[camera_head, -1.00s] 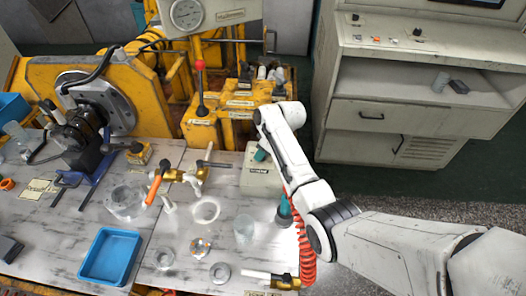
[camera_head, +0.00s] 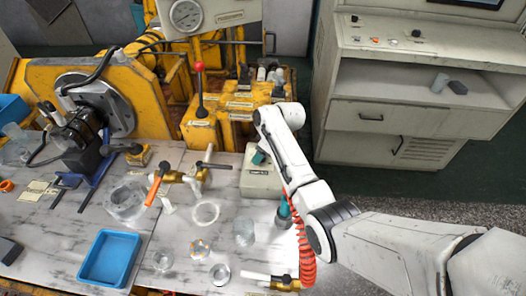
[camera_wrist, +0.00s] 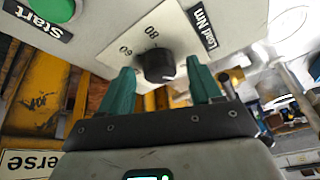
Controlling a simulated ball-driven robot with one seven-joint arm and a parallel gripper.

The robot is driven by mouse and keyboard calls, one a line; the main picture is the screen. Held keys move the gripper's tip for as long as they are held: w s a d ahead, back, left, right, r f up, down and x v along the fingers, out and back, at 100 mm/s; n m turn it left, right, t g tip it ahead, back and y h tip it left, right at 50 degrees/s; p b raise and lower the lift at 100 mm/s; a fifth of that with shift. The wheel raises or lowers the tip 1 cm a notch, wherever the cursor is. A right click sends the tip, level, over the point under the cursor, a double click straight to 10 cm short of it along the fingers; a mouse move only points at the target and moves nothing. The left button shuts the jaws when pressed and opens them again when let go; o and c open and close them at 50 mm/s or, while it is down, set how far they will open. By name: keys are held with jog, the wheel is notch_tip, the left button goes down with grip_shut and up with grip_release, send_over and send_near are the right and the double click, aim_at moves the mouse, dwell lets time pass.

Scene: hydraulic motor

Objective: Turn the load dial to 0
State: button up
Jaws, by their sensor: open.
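The load dial (camera_wrist: 158,66) is a round black knob on a light plate in the wrist view. The numbers 80 and 60 show beside it, and the other numbers are hidden. The label "Load Nm" (camera_wrist: 206,25) is to its right. My gripper (camera_wrist: 161,82) is open, with one green finger on each side of the knob. I cannot tell whether the fingers touch it. The dial's exact setting is not readable. In the head view, my arm hides the dial and much of the pale control box (camera_head: 258,187).
A green Start button (camera_wrist: 52,7) is near the dial. A red coiled hose (camera_head: 304,245) hangs beside my arm. A yellow valve block (camera_head: 203,133) with a red-knobbed lever stands behind. Glass parts and a blue tray (camera_head: 110,258) lie on the bench to the left.

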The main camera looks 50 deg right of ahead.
jog(key=v, duration=1)
jog(key=shift+r, duration=0.35)
jog(key=shift+s, duration=0.1)
